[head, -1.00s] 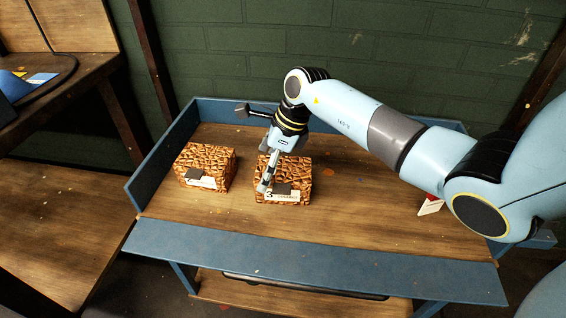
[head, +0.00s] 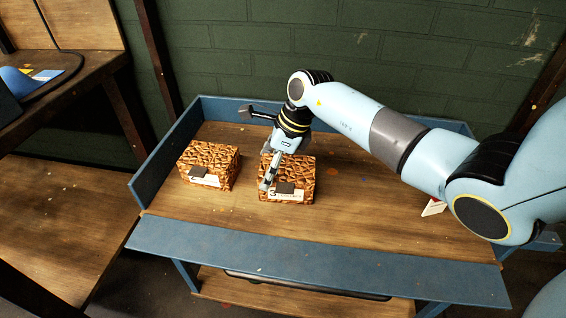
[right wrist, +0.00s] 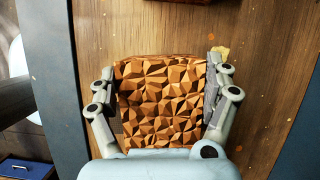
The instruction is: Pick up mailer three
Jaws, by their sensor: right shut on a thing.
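Mailer three (head: 301,182) is a brown box with a faceted, crackled pattern and a white label bearing a 3 on its front. It sits on the wooden top of the blue-edged bench in the head view. My right gripper (head: 275,170) comes down over it from above and is shut on it. In the right wrist view the patterned top of mailer three (right wrist: 162,100) fills the space between the two fingers of my right gripper (right wrist: 163,98), one on each side. Its underside is hidden. My left gripper is not in view.
A second patterned box (head: 210,165) with a white label stands to the left, with a gap between. Blue walls (head: 158,160) edge the bench top (head: 370,205). The wood right of mailer three is mostly clear.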

